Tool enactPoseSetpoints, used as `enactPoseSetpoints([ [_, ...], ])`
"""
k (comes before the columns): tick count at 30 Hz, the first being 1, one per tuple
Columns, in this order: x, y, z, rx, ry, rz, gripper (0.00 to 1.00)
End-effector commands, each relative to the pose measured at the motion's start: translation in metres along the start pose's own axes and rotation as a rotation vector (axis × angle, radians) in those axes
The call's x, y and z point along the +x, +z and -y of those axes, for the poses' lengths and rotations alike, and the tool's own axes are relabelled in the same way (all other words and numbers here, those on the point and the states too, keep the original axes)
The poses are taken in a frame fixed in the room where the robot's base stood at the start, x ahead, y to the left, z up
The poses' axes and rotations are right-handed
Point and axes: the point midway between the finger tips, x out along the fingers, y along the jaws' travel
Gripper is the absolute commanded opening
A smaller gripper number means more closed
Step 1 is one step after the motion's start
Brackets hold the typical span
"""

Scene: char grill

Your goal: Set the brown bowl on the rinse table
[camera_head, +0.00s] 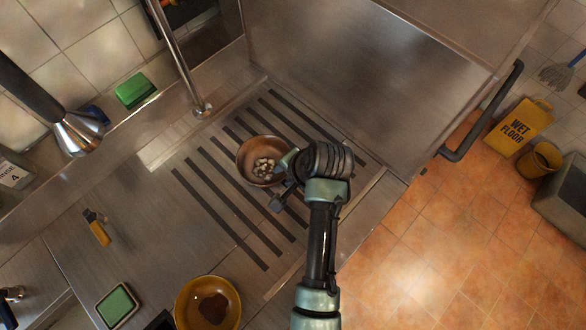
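A brown, copper-toned bowl (247,152) holding several pale, pebble-like pieces is over the dark-striped part of the metal table (200,222). I cannot tell whether it rests on the surface or is slightly above it. My gripper (281,180) is at the bowl's right rim, with my wrist above and to the right. The wrist partly covers the fingers, so I cannot tell whether they close on the rim.
A mustard-yellow bowl (181,303) with brown contents stands at the front. A green sponge (135,90), a yellow-handled tool (97,228) and a green-topped tray (117,305) lie to the left. A tall metal pipe (180,58) rises behind.

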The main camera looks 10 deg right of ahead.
Motion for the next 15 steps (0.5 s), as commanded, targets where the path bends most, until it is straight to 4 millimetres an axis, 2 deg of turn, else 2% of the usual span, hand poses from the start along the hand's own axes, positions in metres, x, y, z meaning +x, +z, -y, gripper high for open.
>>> enactPoseSetpoints([
  [3,-0.024,-0.001,0.0,0.001,-0.002,-0.003,0.35],
  [7,-0.044,-0.001,0.0,0.002,-0.001,-0.002,0.35],
  [10,-0.055,-0.001,0.0,0.001,-0.001,-0.002,0.35],
  [15,-0.063,0.0,0.0,0.0,0.001,0.0,0.35],
])
